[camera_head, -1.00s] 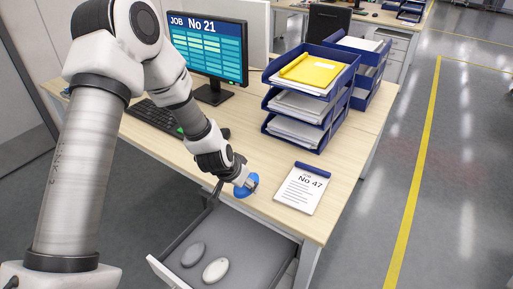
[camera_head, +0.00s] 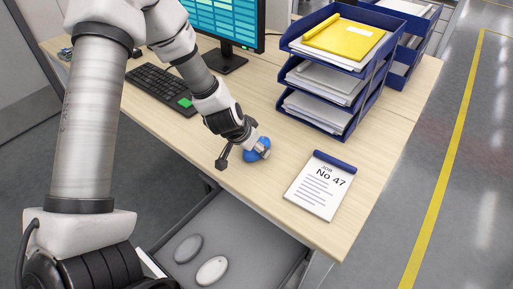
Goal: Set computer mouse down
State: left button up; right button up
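A blue computer mouse (camera_head: 250,155) is at the fingers of my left gripper (camera_head: 262,149), above or on the desk near its front edge. The gripper appears shut on the mouse, and its fingers hide part of it. I cannot tell whether the mouse touches the desk top (camera_head: 225,178). A dark grey mouse (camera_head: 188,248) and a whitish mouse (camera_head: 212,270) lie in the open drawer (camera_head: 240,222) below the desk. My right gripper is not in view.
A notepad marked No 47 (camera_head: 318,190) lies right of the gripper. Blue stacked trays (camera_head: 330,115) with papers stand behind it. A black keyboard (camera_head: 160,90) and a monitor (camera_head: 228,62) are at the back left. Bare desk lies between the gripper and the notepad.

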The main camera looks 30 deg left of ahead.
pick_arm(q)
jog(key=shift+s+r, duration=0.15)
jog(key=shift+r, duration=0.05)
jog(key=shift+a+f, duration=0.1)
jog(key=shift+f, duration=0.05)
jog(key=o, duration=1.3)
jog(key=shift+f, duration=0.15)
jog(key=p+v, duration=0.7)
jog(key=v, duration=0.5)
jog(key=shift+r+p, duration=0.25)
jog(key=shift+p, duration=0.05)
